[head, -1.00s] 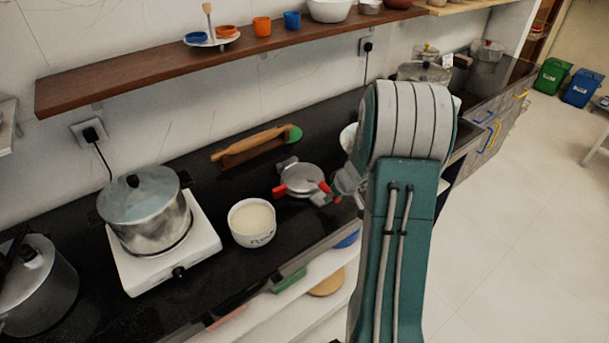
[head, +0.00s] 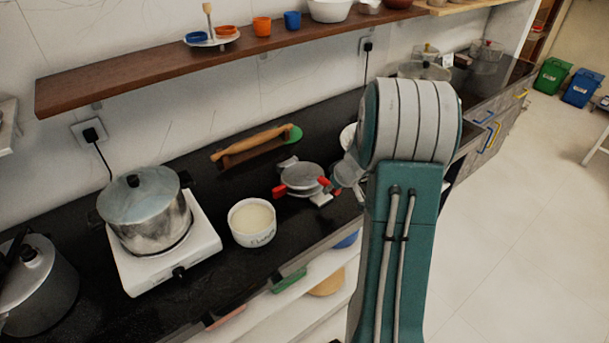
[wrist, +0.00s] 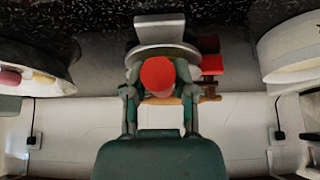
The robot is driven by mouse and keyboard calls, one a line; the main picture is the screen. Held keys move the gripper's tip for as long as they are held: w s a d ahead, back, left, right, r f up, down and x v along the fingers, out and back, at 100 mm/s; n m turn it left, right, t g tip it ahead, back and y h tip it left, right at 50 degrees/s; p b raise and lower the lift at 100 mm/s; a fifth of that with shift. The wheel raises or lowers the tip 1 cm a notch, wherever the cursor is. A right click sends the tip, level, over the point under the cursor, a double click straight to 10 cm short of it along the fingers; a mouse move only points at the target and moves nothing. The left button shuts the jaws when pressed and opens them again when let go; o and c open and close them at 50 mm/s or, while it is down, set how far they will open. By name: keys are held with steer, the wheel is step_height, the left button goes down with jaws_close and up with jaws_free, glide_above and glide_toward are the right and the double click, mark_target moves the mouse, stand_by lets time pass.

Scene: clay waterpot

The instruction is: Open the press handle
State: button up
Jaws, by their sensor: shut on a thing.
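The press (head: 302,175) is a round silver device with red handle ends, lying on the black counter. One red end (head: 323,181) is on its right side and another (head: 279,190) on its left. In the wrist view, the press (wrist: 160,50) is just beyond my gripper (wrist: 160,94). My gripper's fingers stand on both sides of a red handle end (wrist: 157,75) and are shut on it. In the head view, the fingertips are mostly hidden and my arm stands right of the press.
A white bowl (head: 252,222) stands left of the press. A pot (head: 147,212) sits on a white hot plate (head: 205,243). A rolling pin (head: 250,146) lies behind, near the wall. A wooden shelf (head: 165,65) hangs above the counter. Open floor lies to the right.

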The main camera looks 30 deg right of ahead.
steer(key=shift+w+r, duration=0.15)
steer(key=shift+r, duration=0.4)
steer(key=shift+w+r, duration=0.35)
steer(key=shift+r, duration=0.5)
steer(key=shift+w+r, duration=0.3)
steer(key=shift+r, duration=0.55)
steer(key=shift+r, duration=0.1)
steer(key=shift+w+a+r, duration=0.1)
steer(key=shift+w+r, duration=0.35)
steer(key=shift+r, duration=0.3)
steer(key=shift+w+a+r, duration=0.1)
steer(key=shift+w+r, duration=0.35)
steer(key=shift+r, duration=0.25)
